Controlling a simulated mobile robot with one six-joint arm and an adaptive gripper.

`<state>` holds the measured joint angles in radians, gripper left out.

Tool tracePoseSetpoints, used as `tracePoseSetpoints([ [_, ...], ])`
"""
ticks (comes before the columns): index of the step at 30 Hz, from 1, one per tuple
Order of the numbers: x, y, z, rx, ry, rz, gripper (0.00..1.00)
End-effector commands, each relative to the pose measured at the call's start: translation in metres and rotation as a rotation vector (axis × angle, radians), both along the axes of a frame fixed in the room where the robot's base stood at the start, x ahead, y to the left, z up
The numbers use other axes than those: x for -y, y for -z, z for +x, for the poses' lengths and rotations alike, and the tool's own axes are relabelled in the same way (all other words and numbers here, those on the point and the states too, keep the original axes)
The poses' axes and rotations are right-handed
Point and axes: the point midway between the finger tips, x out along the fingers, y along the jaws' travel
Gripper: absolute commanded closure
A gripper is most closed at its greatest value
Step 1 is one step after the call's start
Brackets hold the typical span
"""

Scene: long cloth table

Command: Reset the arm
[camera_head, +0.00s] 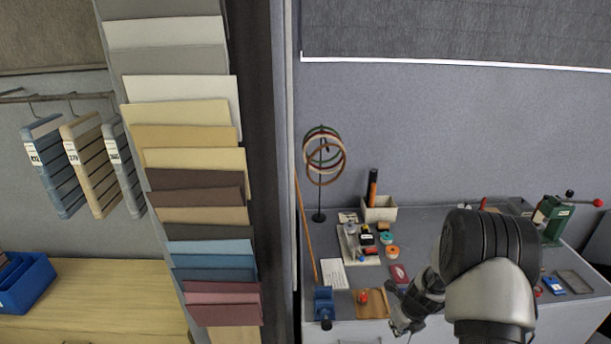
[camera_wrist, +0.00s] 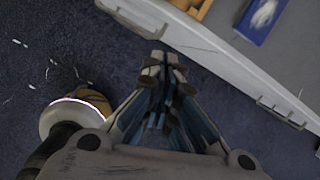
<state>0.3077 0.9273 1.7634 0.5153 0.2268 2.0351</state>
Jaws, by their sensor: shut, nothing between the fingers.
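My gripper (camera_head: 400,328) hangs in front of the grey table's front edge in the head view, at the lower centre right, with my arm folded above it. In the wrist view my gripper (camera_wrist: 162,58) points toward the pale table edge (camera_wrist: 215,55). Its fingers are together with nothing between them. Dark blue carpet shows below and around the fingers in the wrist view.
The grey table (camera_head: 432,222) carries a white tray of small items (camera_head: 352,262), a ring stand (camera_head: 319,190), a blue vise (camera_head: 323,303), a wooden tray (camera_head: 371,310) and a green press (camera_head: 552,218). Left stand a swatch rack (camera_head: 190,115) and a wooden counter (camera_head: 110,290) with a blue bin (camera_head: 35,285).

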Motion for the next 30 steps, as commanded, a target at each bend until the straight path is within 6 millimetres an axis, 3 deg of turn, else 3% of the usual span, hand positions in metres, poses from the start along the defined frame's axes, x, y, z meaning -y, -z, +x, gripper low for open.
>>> tracePoseSetpoints([
  [1,-0.01,-0.034,0.004,0.026,-0.116,-0.026,1.0],
  [3,-0.025,-0.076,0.001,0.048,-0.301,-0.066,1.0],
  [8,-0.06,-0.162,-0.022,0.095,-0.719,-0.176,1.0],
  [15,-0.104,-0.262,-0.091,0.15,-1.331,-0.377,1.0],
  [22,-0.131,-0.32,-0.181,0.165,-1.892,-0.603,1.0],
  [27,-0.139,-0.337,-0.249,0.141,-2.275,-0.774,1.0],
  [30,-0.139,-0.338,-0.28,0.117,-2.453,-0.855,1.0],
])
